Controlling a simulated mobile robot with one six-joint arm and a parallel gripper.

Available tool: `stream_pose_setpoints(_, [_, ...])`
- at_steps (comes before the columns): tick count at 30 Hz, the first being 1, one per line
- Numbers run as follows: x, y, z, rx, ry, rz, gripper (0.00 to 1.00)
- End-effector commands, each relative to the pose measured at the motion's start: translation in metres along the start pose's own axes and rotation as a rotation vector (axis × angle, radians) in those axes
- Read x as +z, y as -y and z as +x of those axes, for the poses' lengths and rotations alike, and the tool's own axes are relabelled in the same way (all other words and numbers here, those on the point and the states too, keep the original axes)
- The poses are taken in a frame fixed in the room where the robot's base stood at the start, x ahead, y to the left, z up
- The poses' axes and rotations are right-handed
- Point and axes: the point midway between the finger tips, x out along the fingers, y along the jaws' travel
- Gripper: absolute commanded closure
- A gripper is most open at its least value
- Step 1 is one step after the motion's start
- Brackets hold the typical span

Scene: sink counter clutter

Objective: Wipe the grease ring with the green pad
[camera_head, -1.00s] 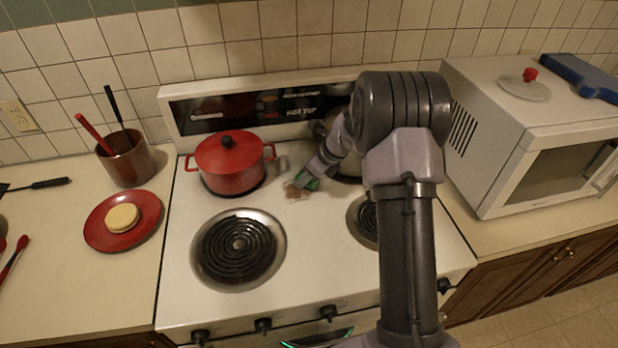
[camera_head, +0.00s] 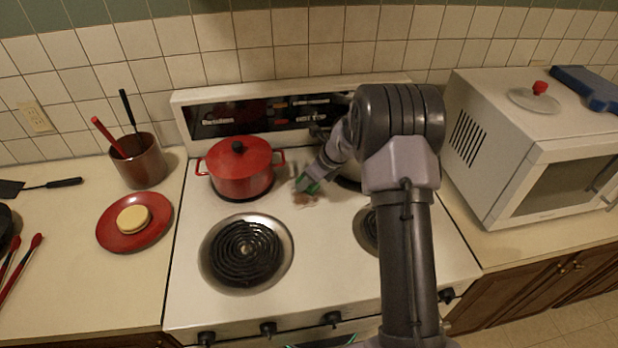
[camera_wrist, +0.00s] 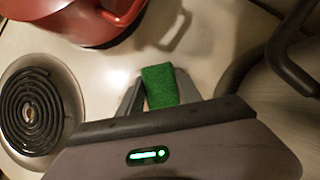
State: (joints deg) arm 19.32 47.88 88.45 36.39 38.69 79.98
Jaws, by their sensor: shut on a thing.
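My gripper (camera_wrist: 160,92) is shut on the green pad (camera_wrist: 160,86), which sticks out between the two fingers in the wrist view. In the head view the pad (camera_head: 312,188) is a small green patch at my gripper, low over the white stovetop. A faint brownish smear (camera_head: 304,200), likely the grease ring, lies on the stovetop just in front of the pad. My gripper and the pad may cover part of it. I cannot tell whether the pad touches the surface. The smear is not clear in the wrist view.
A red lidded pot (camera_head: 241,172) stands close to the left of my gripper. A dark-handled pan (camera_wrist: 290,68) is close on the right. A coil burner (camera_head: 246,250) is at front left. A microwave (camera_head: 540,150) stands to the right, and a red plate (camera_head: 112,236) to the left.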

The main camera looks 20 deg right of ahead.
Motion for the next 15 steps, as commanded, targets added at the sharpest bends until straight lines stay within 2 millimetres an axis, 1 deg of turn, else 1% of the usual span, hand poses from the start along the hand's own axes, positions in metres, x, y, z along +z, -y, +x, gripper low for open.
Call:
stream_pose_setpoints(1, [-0.007,-0.005,0.002,0.005,-0.004,0.003,0.91])
stream_pose_setpoints(8, [-0.014,-0.014,-0.004,0.005,-0.005,0.002,0.91])
stream_pose_setpoints(15, [-0.03,-0.032,-0.014,0.004,-0.004,0.003,0.91])
